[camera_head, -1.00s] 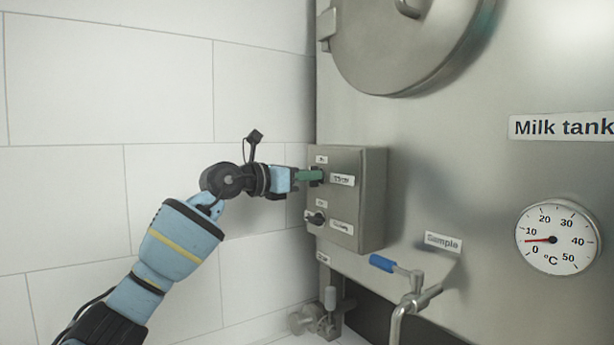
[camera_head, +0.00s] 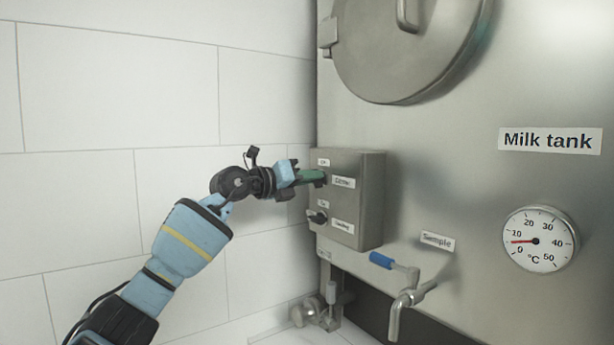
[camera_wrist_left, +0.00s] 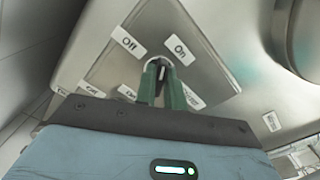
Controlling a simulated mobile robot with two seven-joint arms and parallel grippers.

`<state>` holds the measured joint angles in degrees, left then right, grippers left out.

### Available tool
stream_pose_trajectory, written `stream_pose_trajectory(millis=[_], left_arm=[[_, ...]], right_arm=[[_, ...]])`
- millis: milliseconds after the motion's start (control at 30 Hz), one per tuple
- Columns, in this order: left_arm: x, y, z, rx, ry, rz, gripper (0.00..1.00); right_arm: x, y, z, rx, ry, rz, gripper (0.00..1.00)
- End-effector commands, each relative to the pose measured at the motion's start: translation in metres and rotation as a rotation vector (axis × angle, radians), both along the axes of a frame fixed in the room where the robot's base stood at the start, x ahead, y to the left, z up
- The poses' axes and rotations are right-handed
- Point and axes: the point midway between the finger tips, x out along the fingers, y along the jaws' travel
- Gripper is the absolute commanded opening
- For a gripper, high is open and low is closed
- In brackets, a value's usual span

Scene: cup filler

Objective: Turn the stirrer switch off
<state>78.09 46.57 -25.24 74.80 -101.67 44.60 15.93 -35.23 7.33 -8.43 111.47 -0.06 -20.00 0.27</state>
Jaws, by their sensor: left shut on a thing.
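The stirrer switch (camera_head: 322,179) is the upper knob on the front of a grey control box. My left gripper (camera_head: 316,176) comes in from the left, and its green fingers are shut on this switch. In the left wrist view the fingers (camera_wrist_left: 160,82) close around the switch (camera_wrist_left: 158,62), just below the "Off" label (camera_wrist_left: 128,42) and the "On" label (camera_wrist_left: 180,50). The fingers hide most of the knob, so I cannot tell which label it points to. My right gripper is not in view.
The control box (camera_head: 370,200) is fixed to the steel milk tank (camera_head: 450,140). A second black switch (camera_head: 317,217) sits just below the gripped one. A blue-handled sample tap (camera_head: 381,261) is lower right. The tiled wall (camera_head: 80,200) is close on the left.

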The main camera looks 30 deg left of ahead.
Motion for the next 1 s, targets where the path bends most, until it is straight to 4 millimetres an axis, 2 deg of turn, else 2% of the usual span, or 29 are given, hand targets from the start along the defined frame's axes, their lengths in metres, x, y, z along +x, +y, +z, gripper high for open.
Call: stream_pose_trajectory(millis=[600, 1000], left_arm=[[0.0007, 0.0023, -0.0010, -0.540, 0.219, 0.001, 0.00], [0.0009, 0.0028, -0.0025, -0.823, 0.337, 0.002, 0.00]], right_arm=[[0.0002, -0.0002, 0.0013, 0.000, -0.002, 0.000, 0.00], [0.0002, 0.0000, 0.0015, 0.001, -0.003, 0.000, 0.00]])
